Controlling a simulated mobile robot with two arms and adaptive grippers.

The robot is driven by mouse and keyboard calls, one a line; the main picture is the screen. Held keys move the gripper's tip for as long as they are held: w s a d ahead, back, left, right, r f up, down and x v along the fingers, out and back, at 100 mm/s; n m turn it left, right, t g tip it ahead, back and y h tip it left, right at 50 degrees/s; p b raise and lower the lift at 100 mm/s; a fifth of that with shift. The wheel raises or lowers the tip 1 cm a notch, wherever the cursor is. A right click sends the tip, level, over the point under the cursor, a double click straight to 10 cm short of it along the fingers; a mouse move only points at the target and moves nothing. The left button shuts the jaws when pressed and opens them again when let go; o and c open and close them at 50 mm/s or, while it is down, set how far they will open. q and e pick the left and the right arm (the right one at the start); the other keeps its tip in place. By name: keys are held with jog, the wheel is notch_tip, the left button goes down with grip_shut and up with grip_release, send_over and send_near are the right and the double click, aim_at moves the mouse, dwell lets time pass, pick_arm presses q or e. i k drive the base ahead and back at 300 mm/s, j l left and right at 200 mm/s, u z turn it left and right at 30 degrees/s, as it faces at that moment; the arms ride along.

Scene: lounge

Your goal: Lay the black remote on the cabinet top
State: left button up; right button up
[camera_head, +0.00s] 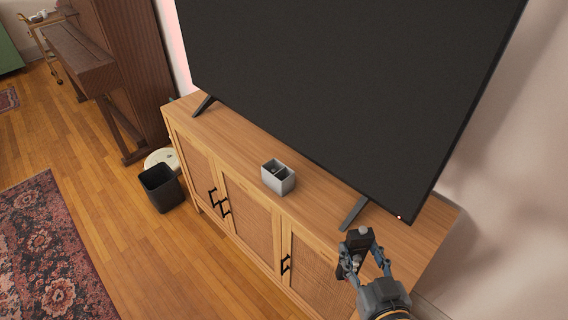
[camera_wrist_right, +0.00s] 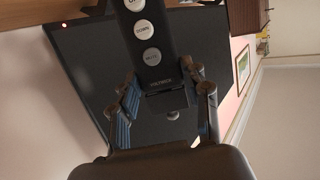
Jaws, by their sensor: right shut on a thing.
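The black remote (camera_wrist_right: 150,45) is held between the fingers of my right gripper (camera_wrist_right: 165,105) in the right wrist view. It has round pale buttons, one marked "DOWN" and one marked "MUTE". In the head view my right gripper (camera_head: 364,262) is shut on the remote (camera_head: 359,238), near the right end of the cabinet's front edge. The wooden cabinet top (camera_head: 235,137) stretches beneath the television. I cannot tell whether the remote touches the cabinet top. My left gripper is not in view.
A large television (camera_head: 340,80) stands on the cabinet on dark feet (camera_head: 353,213). A grey divided box (camera_head: 278,177) sits on the top near the front edge. Bare top lies left and right of it. A black bin (camera_head: 160,188) stands on the floor.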

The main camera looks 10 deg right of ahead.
aim_at(241, 147)
jog(key=k+z, duration=0.1)
jog(key=z, duration=0.35)
jog(key=k+z, duration=0.15)
jog(key=z, duration=0.35)
jog(key=i+j, duration=0.15)
jog(key=j, duration=0.2)
jog(key=i+j+z, duration=0.1)
jog(key=j, duration=0.3)
jog(key=i+j+z, duration=0.1)
jog(key=j, duration=0.25)
jog(key=i+j, duration=0.15)
jog(key=j, duration=0.25)
jog(key=i+j, duration=0.15)
jog(key=j, duration=0.3)
jog(key=i+j, duration=0.1)
jog(key=j, duration=0.35)
jog(key=i+j, duration=0.15)
jog(key=j, duration=0.3)
jog(key=i+j, duration=0.1)
jog(key=j, duration=0.35)
jog(key=i+j, duration=0.15)
jog(key=j, duration=0.35)
jog(key=i+j, duration=0.1)
jog(key=j, duration=0.35)
